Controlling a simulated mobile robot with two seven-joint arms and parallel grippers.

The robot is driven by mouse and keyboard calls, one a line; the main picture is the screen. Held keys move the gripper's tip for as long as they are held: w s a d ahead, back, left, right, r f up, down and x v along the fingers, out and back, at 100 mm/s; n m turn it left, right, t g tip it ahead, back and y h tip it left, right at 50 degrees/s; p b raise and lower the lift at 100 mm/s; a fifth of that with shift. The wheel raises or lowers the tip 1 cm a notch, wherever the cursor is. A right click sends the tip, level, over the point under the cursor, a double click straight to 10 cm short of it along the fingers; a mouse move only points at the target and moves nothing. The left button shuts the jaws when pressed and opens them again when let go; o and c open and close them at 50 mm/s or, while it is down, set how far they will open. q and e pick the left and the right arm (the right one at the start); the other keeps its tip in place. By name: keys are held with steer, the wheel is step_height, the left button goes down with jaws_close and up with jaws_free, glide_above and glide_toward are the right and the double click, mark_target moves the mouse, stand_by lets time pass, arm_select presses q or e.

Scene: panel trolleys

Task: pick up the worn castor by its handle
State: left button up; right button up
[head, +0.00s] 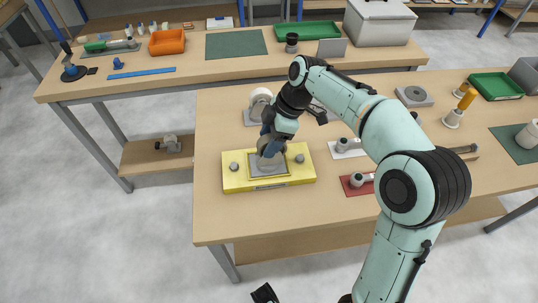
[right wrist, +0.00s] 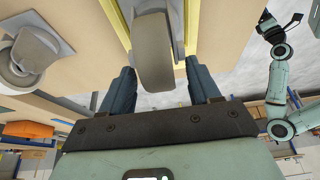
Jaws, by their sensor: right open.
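A castor with a grey wheel (head: 270,163) sits on the grey plate of a yellow fixture (head: 238,183) on the main table. My right gripper (head: 273,140) is over it, pointing down, and hides part of it. In the right wrist view the castor's wheel (right wrist: 153,55) lies between my two open blue fingers (right wrist: 158,72), with gaps visible beside it. I cannot make out a separate handle. A dark gripper tip, seemingly my left gripper (head: 264,293), shows at the bottom edge; its jaws are unclear.
Another castor (head: 260,99) stands on a plate just behind the fixture. Red (head: 354,187) and white (head: 342,154) plates with fittings lie to the right. A castor (head: 170,143) rests on the back table's lower shelf. The table's front-left area is clear.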

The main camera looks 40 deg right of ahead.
jaws_close()
steer(key=shift+r, duration=0.15)
arm_select(q)
steer(key=shift+g, duration=0.3)
steer(key=shift+s+r+p, duration=0.25)
steer(key=shift+r+p, duration=1.1)
steer(key=shift+p, duration=0.25)
steer(key=shift+s+r+p, duration=0.2)
steer(key=shift+r+p, duration=1.15)
steer(key=shift+p, duration=0.25)
arm_select(e)
step_height(320, 180, up, 20)
arm_select(q)
steer(key=shift+r, duration=0.1)
steer(key=r+p, duration=0.1)
steer(key=w+r+p, duration=0.1)
steer(key=r+p, duration=0.1)
steer(key=r, duration=0.1)
steer(key=shift+w+p, duration=0.35)
steer(key=shift+p, duration=0.05)
arm_select(e)
step_height(320, 180, up, 4)
steer(key=shift+f, duration=0.15)
